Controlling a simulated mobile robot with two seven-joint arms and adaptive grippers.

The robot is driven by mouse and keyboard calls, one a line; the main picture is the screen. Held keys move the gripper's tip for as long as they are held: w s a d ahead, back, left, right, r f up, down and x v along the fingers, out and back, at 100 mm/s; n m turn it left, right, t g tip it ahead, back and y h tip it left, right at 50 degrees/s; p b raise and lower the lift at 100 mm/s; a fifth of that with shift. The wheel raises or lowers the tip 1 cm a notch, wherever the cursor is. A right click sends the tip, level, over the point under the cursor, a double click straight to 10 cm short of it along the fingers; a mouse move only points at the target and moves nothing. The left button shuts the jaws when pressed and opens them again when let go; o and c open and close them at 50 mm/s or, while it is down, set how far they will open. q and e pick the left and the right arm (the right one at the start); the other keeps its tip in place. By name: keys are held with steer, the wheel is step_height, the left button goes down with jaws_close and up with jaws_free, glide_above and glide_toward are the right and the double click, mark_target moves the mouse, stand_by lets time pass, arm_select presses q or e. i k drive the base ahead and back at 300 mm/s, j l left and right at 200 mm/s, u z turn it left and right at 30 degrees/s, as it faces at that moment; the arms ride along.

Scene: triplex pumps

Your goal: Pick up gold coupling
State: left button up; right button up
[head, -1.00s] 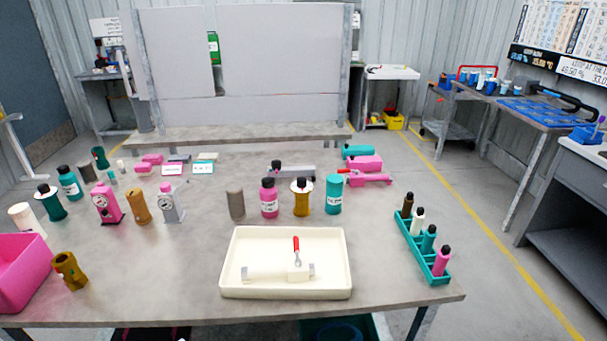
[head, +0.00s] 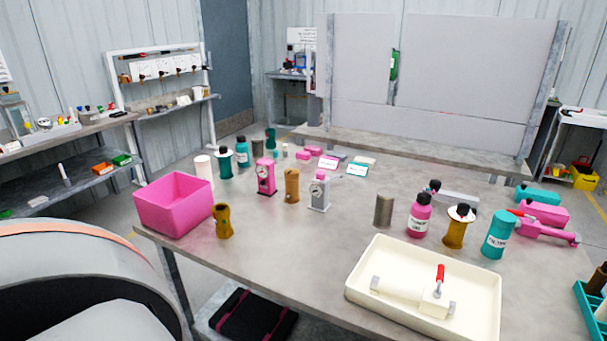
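A short gold part (head: 222,221), which looks like the gold coupling, stands on the table at its left front edge, just right of the pink bin (head: 178,205). It has a flared, open top and a dark hole in its side. A plainer gold cylinder (head: 292,186) stands farther back, between a pink gauge unit (head: 265,177) and a grey gauge unit (head: 318,193). A third gold body (head: 455,234) with a white collar and black cap stands at the right. Neither of my grippers is in view.
A cream tray (head: 372,307) holding a white part with a red lever sits at the table's front right. Several bottles and cylinders stand behind it. The table (head: 280,245) is bare between the gold coupling and the tray. A grey panel (head: 440,75) rises behind.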

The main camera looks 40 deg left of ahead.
mark_target(224, 229)
steer(key=u, duration=1.9)
